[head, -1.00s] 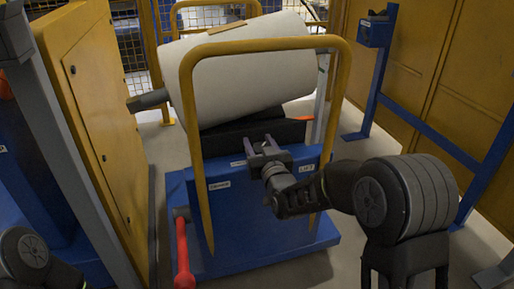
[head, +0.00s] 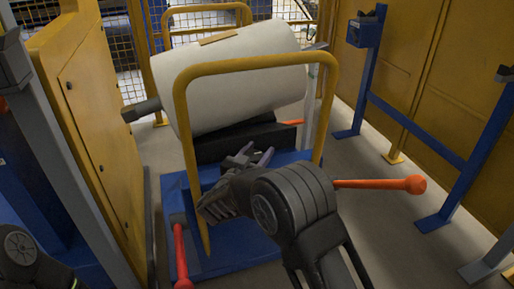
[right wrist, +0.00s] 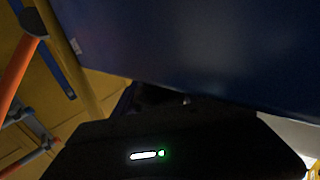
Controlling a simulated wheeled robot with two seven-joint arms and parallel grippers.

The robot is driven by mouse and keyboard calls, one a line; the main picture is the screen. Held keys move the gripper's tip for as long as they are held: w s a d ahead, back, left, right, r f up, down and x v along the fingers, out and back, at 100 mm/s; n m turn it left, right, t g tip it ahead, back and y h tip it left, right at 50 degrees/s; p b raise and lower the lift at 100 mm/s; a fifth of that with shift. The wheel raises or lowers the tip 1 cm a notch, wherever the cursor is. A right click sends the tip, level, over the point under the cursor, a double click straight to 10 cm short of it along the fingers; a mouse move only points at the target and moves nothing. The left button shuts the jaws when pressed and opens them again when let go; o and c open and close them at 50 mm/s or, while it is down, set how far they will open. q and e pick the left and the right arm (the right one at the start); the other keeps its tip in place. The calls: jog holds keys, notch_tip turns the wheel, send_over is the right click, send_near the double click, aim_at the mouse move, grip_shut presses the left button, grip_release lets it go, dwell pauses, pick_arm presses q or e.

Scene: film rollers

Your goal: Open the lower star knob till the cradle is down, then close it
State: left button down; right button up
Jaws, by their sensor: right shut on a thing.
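The dark cradle (head: 232,141) sits on the blue lift cart (head: 262,243) under a large white roll (head: 235,78), which lies tilted, its right end higher. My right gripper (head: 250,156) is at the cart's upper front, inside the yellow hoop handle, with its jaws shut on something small. That is most likely the lower star knob, but the jaws and wrist hide it, so I cannot make out its shape. The right wrist view is dark, with the blue panel (right wrist: 200,45) close to the gripper. Only part of my left arm shows, without its gripper.
The yellow hoop handle (head: 258,64) arches in front of the roll. A red lever (head: 181,255) stands at the cart's lower left and an orange handle (head: 385,184) sticks out right. A yellow cabinet (head: 92,130) is close on the left.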

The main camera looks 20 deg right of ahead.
dwell(0.5)
jog(key=o, duration=1.4)
jog(key=shift+c, duration=0.2)
jog(key=shift+s, duration=0.1)
jog(key=p+v, duration=0.1)
jog(key=v, duration=0.6)
jog(key=shift+a+p, duration=0.1)
jog(key=shift+p, duration=0.3)
jog(key=shift+s+a, duration=0.15)
jog(key=shift+s, duration=0.05)
